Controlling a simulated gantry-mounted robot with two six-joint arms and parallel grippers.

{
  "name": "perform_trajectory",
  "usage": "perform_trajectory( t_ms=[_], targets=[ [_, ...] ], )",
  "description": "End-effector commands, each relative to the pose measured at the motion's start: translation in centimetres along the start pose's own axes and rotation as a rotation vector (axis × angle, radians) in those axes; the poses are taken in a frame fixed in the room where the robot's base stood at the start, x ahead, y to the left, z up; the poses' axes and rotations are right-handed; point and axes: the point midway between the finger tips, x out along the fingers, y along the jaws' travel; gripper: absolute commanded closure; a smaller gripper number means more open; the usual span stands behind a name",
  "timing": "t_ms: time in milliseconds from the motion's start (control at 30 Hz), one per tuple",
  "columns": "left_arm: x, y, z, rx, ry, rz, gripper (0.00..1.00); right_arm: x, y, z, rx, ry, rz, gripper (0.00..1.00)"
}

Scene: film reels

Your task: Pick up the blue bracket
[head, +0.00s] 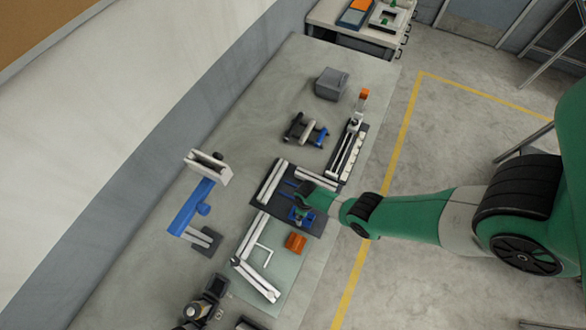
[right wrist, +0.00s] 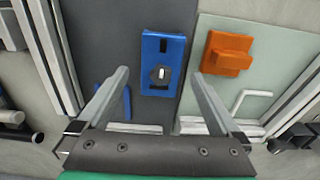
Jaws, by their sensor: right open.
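The blue bracket (right wrist: 163,48) lies flat on a dark plate (right wrist: 195,100) in the right wrist view. My left gripper is in neither view.
An orange block (head: 295,242) sits on a pale green mat (head: 285,267) beside the plate. A blue stand (head: 190,208), a grey box (head: 331,83) and a long railed device (head: 347,150) stand around on the table. Bare tabletop (head: 235,170) lies left of the plate.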

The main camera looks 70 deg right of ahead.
Motion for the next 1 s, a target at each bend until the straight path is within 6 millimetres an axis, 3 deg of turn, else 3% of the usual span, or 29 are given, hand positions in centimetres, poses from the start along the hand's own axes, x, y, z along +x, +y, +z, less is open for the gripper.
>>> perform_trajectory(
  t_ms=[33, 267, 567, 833, 1000],
  targets=[
    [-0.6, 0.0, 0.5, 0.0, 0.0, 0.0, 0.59, 0.8, 0.0, 0.0, 0.0, 0.0, 0.0, 0.0],
    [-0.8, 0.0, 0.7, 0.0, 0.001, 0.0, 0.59, 1.1, 0.0, 0.0, 0.0, 0.0, 0.0, 0.0],
    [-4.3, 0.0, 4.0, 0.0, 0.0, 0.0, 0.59, 5.9, 0.1, 0.0, 0.006, 0.0, 0.0, 0.0],
    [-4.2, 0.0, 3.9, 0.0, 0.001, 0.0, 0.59, 5.8, 0.1, 0.0, 0.006, 0.001, 0.0, 0.0],
    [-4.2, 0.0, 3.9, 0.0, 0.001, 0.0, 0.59, 5.8, 0.1, 0.0, 0.006, 0.001, 0.0, 0.29]
  ],
)
